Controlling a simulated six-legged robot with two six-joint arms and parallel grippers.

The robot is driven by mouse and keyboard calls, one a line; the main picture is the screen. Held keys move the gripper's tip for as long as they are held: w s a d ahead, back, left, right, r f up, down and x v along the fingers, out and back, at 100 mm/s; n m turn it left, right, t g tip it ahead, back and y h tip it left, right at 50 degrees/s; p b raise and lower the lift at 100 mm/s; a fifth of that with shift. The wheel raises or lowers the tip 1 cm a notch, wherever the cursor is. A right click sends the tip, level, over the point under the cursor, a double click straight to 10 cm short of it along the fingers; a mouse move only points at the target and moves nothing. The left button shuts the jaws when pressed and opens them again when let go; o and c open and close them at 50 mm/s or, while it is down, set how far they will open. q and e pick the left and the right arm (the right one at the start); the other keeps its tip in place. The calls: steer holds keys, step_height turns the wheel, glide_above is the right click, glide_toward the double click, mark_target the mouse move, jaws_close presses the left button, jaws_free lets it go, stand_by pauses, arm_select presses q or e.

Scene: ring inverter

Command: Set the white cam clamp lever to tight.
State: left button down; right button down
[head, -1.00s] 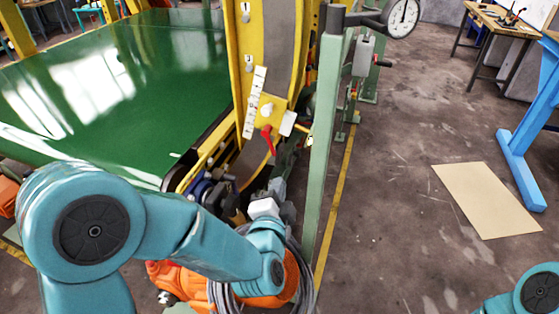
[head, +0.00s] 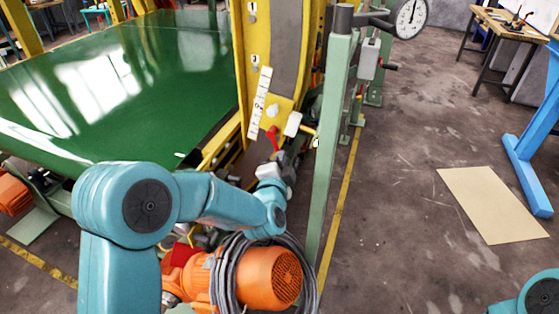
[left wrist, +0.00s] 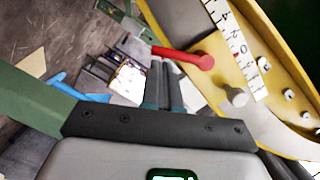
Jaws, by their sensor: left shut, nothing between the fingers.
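A short white knob (head: 272,110) stands out of the yellow curved frame beside the white scale strip; it also shows in the left wrist view (left wrist: 235,97). A white block (head: 293,123) sits just right of it in the head view. I cannot tell which of these is the white cam clamp lever. A red lever (head: 272,133) is just below the knob; it lies across the left wrist view (left wrist: 190,57). My left gripper (left wrist: 165,64) is shut and empty, its fingertips close to the red lever; contact is unclear. My right gripper is out of view.
The scale strip (head: 260,98) is fixed to the yellow frame (head: 242,60). A green post (head: 328,150) stands close to the right of my left gripper. An orange motor (head: 262,278) with grey cable is below. A green belt (head: 120,90) lies at left.

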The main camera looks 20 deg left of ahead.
arm_select(q)
steer(key=shift+w+a+f, duration=0.1)
steer(key=shift+w+a, duration=0.05)
stand_by(0.4)
steer(key=shift+a+f+m, duration=0.15)
steer(key=shift+m, duration=0.55)
steer(key=shift+a+f+m+t+b, duration=0.15)
steer(key=shift+m+t+b, duration=0.15)
steer(key=shift+m, duration=0.3)
